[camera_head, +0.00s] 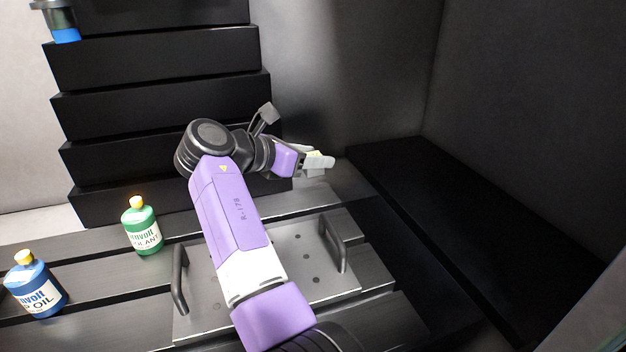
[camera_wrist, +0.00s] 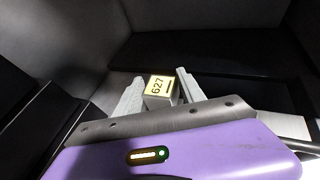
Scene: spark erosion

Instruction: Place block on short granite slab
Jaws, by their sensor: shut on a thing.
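My gripper (camera_head: 319,163) is shut on a small block, at the back middle in the head view. In the wrist view the grey block (camera_wrist: 161,88), with a yellow face marked "G27", sits between the two pale fingers of my gripper (camera_wrist: 160,83). In the head view the fingers mostly hide the block, and only a bit of yellow shows. A low, long black slab (camera_head: 460,215) lies along the right wall, to the right of my gripper; it also shows at the top of the wrist view (camera_wrist: 210,52). I cannot tell for certain that it is the short granite slab.
A tall stack of black slabs (camera_head: 160,105) stands at the back left. A green bottle (camera_head: 143,228) and a blue bottle (camera_head: 36,286) stand on the slotted table. A metal plate (camera_head: 300,250) with two upright handles lies under my arm. The black slab's top looks clear.

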